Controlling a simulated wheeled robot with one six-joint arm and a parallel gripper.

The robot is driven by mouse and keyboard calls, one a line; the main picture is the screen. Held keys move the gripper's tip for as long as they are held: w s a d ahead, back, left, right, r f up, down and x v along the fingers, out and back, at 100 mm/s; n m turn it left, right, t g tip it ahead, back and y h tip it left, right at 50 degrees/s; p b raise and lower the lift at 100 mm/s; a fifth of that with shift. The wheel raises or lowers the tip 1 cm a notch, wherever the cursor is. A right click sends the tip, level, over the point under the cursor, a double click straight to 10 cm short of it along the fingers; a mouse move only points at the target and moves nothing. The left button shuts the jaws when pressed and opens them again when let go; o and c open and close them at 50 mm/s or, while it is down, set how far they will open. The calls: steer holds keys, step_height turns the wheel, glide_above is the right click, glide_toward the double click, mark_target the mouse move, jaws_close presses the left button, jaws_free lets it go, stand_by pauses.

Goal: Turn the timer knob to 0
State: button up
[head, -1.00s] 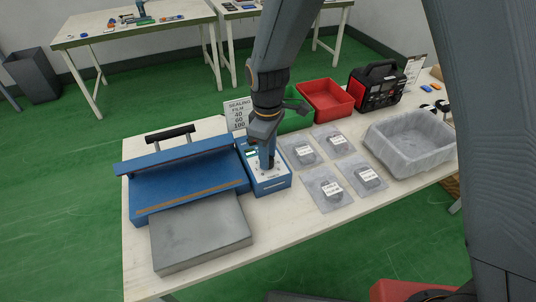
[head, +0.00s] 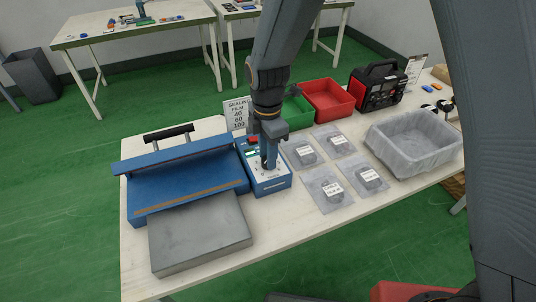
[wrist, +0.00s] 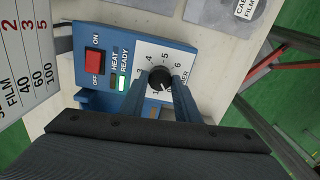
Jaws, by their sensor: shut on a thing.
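The timer knob (wrist: 160,77) is a small black round knob on a white dial face on the blue control box (head: 268,181). Dial numbers including 4, 5 and 6 show around its far side; the near part of the dial is partly hidden by my fingers. A small white mark shows on the knob's lower right edge. My gripper (wrist: 161,86) points down at the box and is shut on the knob, one finger on each side. It also shows over the box in the head view (head: 268,166), where it hides the knob.
The box also carries a red ON/OFF switch (wrist: 94,63) and a lit READY lamp (wrist: 122,84). The blue sealer (head: 185,182) and a grey slab (head: 200,232) stand left. Bagged parts (head: 328,190) lie right, before a lined bin (head: 412,145). A sign (head: 237,113) stands behind.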

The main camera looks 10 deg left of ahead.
steer(key=shift+w+r+n, duration=0.1)
steer(key=shift+w+n, duration=0.05)
steer(key=shift+n, duration=0.45)
steer(key=o, duration=1)
steer(key=shift+o, duration=0.2)
steer(key=shift+r+b, duration=0.95)
steer(key=shift+r, duration=2.9)
